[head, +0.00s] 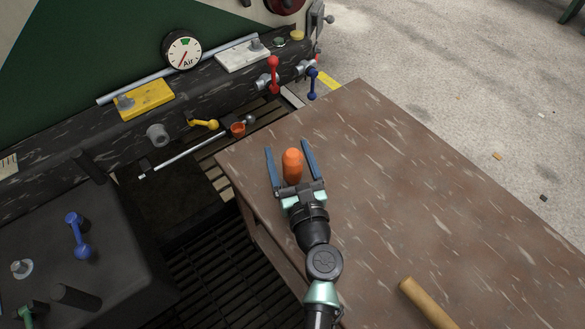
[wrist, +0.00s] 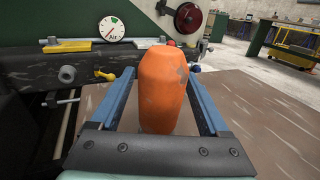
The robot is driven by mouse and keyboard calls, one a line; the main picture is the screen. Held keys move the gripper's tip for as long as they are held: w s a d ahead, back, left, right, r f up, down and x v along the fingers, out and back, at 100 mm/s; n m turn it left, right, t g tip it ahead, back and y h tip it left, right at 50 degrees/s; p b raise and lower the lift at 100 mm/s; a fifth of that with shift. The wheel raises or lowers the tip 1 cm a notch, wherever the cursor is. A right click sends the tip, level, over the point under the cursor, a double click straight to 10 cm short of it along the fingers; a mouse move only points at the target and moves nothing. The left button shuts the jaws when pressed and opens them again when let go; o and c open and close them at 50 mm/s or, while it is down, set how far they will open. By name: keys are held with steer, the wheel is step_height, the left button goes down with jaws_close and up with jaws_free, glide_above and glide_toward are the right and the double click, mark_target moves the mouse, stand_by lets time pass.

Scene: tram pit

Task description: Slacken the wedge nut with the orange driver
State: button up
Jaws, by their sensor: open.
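The orange driver (head: 292,166) stands on the brown bench with its rounded orange end up. My gripper (head: 288,147) is open, with one blue finger on each side of the driver. In the wrist view the driver (wrist: 166,90) fills the space between the fingers, with a gap visible on the left; contact on the right is unclear. Its lower end is hidden. Nuts show on the yellow plate (head: 146,99), on the white plate (head: 242,56) and on the dark beam's side (head: 158,135). I cannot tell which is the wedge nut.
The brown bench (head: 420,190) is mostly clear, with a wooden handle (head: 428,303) near its front. Red (head: 273,75), blue (head: 312,84) and yellow (head: 202,124) levers stick out from the beam beyond the bench. An air gauge (head: 182,49) stands behind. A dark grated pit lies left.

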jaws_close()
stand_by(0.4)
steer(key=shift+r, duration=0.2)
